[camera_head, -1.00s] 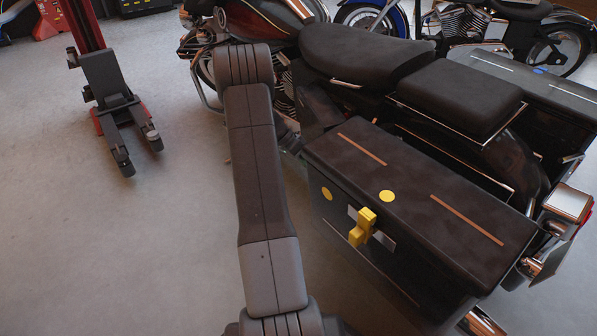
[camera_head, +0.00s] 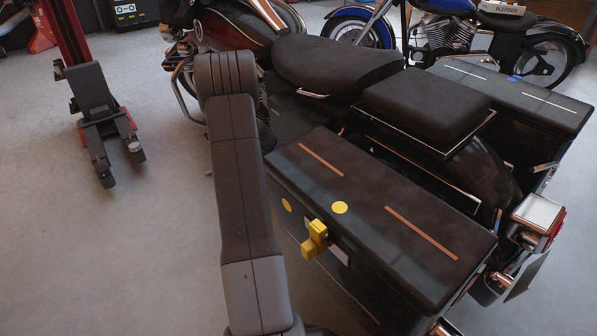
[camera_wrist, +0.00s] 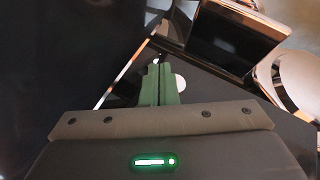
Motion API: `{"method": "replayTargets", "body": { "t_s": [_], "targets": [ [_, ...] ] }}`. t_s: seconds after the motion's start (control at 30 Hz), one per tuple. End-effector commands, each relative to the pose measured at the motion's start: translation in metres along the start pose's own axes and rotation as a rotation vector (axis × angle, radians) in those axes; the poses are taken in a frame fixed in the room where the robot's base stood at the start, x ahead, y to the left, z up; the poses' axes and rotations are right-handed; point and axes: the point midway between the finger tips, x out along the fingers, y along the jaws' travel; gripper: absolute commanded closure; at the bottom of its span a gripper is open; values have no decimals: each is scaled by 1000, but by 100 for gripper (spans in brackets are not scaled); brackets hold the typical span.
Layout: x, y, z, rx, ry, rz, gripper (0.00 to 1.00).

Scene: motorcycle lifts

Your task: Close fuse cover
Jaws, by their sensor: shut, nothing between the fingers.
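I cannot pick out the fuse cover for certain in either view. In the wrist view a dark, box-like part (camera_wrist: 225,38) with a pale edge is at the upper right, beyond my fingers; I cannot tell whether it is the cover. My gripper (camera_wrist: 162,72) shows two green fingers pressed together, with nothing between them. A small white round spot lies just right of the fingertips. In the head view my arm runs up along the motorcycle's (camera_head: 335,62) left side, and my gripper is hidden there.
A black side case (camera_head: 370,195) with a yellow latch (camera_head: 316,240) is close to the right of my arm. A red lift post with dark forks (camera_head: 97,115) stands at left. Another motorcycle (camera_head: 455,35) is behind.

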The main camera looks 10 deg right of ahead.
Motion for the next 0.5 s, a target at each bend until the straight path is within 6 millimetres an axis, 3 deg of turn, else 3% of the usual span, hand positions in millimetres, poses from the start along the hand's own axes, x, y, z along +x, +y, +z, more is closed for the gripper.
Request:
{"method": "replayTargets", "body": {
  "t_s": [0.27, 0.5],
  "targets": [
    [-4, 0, -1, 1, 1, 0, 100],
    [-46, 1, -3, 1, 3, -3, 100]
  ]
}}
